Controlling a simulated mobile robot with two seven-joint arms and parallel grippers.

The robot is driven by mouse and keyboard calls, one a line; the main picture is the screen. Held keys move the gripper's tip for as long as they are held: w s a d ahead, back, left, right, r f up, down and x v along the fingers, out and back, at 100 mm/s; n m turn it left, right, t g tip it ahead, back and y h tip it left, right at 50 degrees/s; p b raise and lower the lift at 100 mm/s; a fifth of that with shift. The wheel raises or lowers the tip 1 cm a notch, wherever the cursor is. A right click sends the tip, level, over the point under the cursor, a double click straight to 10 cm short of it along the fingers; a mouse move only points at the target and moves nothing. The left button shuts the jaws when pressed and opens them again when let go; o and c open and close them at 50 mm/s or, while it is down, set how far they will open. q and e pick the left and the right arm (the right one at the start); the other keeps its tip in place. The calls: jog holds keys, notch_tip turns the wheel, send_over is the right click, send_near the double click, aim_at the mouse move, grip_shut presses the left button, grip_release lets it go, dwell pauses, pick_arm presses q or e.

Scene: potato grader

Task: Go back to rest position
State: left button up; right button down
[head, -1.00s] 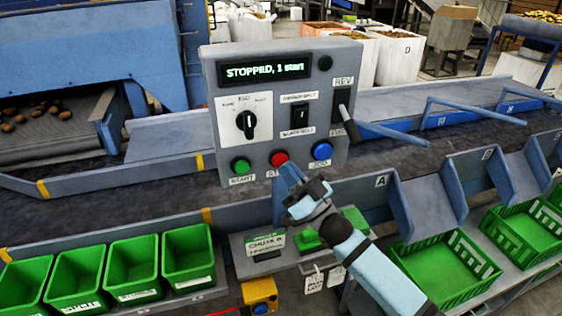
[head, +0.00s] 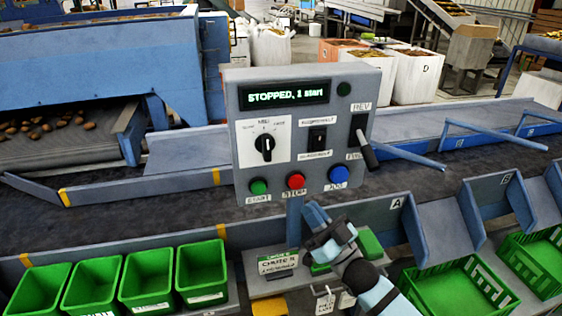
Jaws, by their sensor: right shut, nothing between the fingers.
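My right gripper (head: 318,217) is shut and empty. It is below the grey control panel (head: 304,130), apart from its buttons, in front of the panel's post. The panel display (head: 284,94) reads "STOPPED, 1 start". The green start button (head: 259,187), red stop button (head: 296,181) and blue jog button (head: 338,174) are all in clear sight above the gripper. A black rotary knob (head: 264,147) and a black lever (head: 364,142) are on the panel face. My left gripper is out of view.
Several green bins (head: 148,276) stand at the lower left. Green crates (head: 459,290) sit below the chutes at right. The dark conveyor belt (head: 150,215) runs behind the panel's post. A green-labelled sign (head: 278,262) lies left of my right forearm.

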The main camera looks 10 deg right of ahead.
jog(key=s+d+f+m+g+h+p, duration=0.2)
jog(key=s+f+g+h+p, duration=0.3)
jog(key=s+f, duration=1.7)
notch_tip(320, 180, down, 3)
jog(key=m+g+h, duration=0.1)
jog(key=g+h, duration=0.4)
jog(key=shift+s+d+f+p, duration=0.15)
jog(key=shift+s+d+p, duration=0.1)
jog(key=shift+s+p, duration=0.1)
